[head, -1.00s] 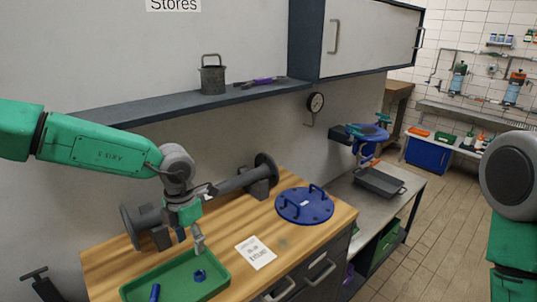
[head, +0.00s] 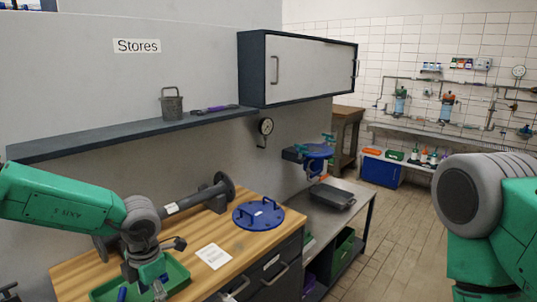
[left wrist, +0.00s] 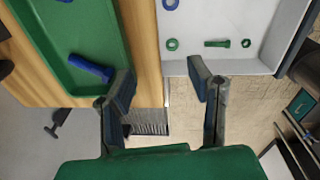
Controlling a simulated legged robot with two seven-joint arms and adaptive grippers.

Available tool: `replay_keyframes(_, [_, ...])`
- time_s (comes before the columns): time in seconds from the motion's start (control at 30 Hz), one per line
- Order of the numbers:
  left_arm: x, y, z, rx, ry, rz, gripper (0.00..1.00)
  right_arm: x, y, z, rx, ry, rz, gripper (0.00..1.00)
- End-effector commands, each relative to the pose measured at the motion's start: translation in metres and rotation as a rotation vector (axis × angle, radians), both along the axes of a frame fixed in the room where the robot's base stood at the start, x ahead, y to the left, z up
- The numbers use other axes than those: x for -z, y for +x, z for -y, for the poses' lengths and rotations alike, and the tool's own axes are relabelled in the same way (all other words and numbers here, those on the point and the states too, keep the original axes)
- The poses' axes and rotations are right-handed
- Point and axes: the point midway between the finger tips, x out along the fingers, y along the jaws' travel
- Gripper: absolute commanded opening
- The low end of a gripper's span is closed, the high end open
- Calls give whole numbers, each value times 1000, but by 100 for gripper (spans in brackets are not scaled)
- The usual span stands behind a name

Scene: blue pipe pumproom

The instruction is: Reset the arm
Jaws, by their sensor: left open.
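My left arm comes in from the left in the head view, with its gripper (head: 145,285) low over the green tray (head: 178,270) on the wooden bench. In the left wrist view the fingers (left wrist: 162,88) stand wide apart with nothing between them. A blue bolt (left wrist: 90,68) lies in the green tray beside the left finger. My right arm shows at the right edge of the head view; its gripper is out of frame.
The wooden bench (head: 75,272) also bears a grey flanged pipe (head: 185,205), a blue lidded disc (head: 258,215) and a paper card (head: 214,256). A light shallow container (left wrist: 235,65) holds a green bolt (left wrist: 217,44) and rings. A shelf (head: 120,137) runs above; tiled floor lies right.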

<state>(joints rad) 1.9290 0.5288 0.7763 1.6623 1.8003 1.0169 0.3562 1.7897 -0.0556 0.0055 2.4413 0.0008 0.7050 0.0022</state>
Motion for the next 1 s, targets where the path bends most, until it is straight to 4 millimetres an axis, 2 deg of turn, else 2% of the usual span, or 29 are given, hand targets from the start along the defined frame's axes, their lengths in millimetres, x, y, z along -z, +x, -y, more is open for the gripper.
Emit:
replay_keyframes(0.17, [28, -16, -1, 182, 107, 14, 47, 0, 0, 0, 1, 0, 1, 40])
replay_keyframes(0.37, [64, -43, -10, 485, 239, 30, 47, 0, 0, 1, 2, -1, 1, 40])
replay_keyframes(0.53, [106, -82, -18, 897, 342, 23, 47, 0, 0, 1, 2, -1, 0, 40])
replay_keyframes(0.67, [139, -136, -20, 1362, 374, -3, 47, 0, 0, 1, 1, -1, 0, 40])
replay_keyframes(0.73, [152, -171, -19, 1605, 356, -21, 47, 0, 0, 1, 1, -1, 0, 40])
replay_keyframes(0.87, [162, -234, -17, 1978, 273, -53, 47, 0, 0, 0, 1, 0, 0, 40])
replay_keyframes(1.0, [162, -296, -19, 2284, 142, -81, 47, 0, 0, 0, 1, 0, 0, 40])
